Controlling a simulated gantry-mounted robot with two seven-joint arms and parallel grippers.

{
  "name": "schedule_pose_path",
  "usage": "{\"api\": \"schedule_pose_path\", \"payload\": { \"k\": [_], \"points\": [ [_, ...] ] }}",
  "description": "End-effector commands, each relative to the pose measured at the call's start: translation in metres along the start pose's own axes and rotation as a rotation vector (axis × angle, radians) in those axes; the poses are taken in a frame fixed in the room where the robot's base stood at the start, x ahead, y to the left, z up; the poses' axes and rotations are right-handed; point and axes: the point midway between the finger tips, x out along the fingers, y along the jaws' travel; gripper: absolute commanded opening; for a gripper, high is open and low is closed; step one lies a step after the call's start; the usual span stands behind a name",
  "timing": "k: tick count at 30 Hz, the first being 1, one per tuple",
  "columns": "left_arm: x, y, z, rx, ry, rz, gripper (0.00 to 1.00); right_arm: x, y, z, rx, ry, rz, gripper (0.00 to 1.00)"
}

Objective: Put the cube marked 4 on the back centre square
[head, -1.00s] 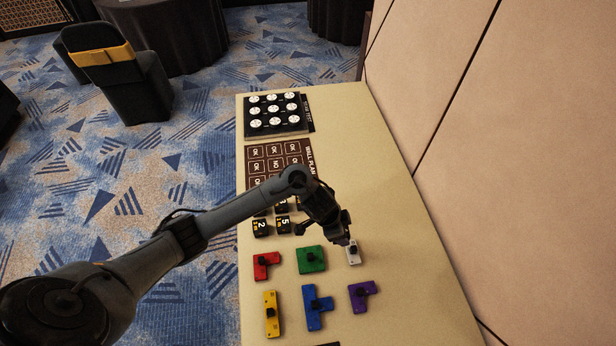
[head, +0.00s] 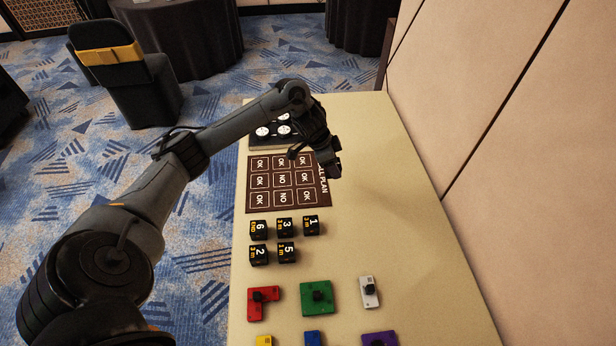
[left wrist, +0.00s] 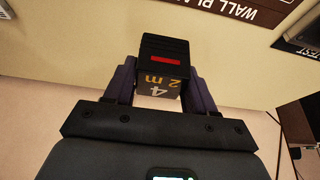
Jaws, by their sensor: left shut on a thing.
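My left gripper (head: 332,168) is shut on the black cube marked 4 (left wrist: 160,88), which the left wrist view shows between the two fingers with "4", "2 m" and a red bar. In the head view the gripper hangs beside the right edge of the brown board marked WALL PLAN (head: 251,207); the held cube is hard to make out there. The board has three rows of squares, all empty, marked OK or NO. The middle square of its farthest row (head: 281,161) is marked OK. My right gripper is not in view.
Black cubes marked 6 (head: 259,229), 3 (head: 284,227), 1 (head: 311,225), 2 (head: 259,255) and 5 (head: 287,253) stand in front of the board. Coloured knobbed pieces, including a green one (head: 318,297), lie nearer. Behind is a black board with white discs (head: 262,132). The table's right side is clear.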

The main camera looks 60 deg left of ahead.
Motion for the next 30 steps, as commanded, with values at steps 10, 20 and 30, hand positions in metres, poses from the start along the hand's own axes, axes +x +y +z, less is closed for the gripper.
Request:
{"api": "schedule_pose_path", "payload": {
  "k": [10,20,30],
  "points": [
    [0.021,-0.044,0.059,-0.005,-0.005,-0.002,0.24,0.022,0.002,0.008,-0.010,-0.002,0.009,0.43],
    [0.031,-0.075,0.096,-0.002,-0.001,-0.001,0.24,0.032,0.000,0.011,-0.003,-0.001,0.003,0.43],
    [0.049,-0.077,0.107,-0.001,-0.002,0.001,0.24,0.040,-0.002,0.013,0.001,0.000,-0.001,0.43]
  ]
}}
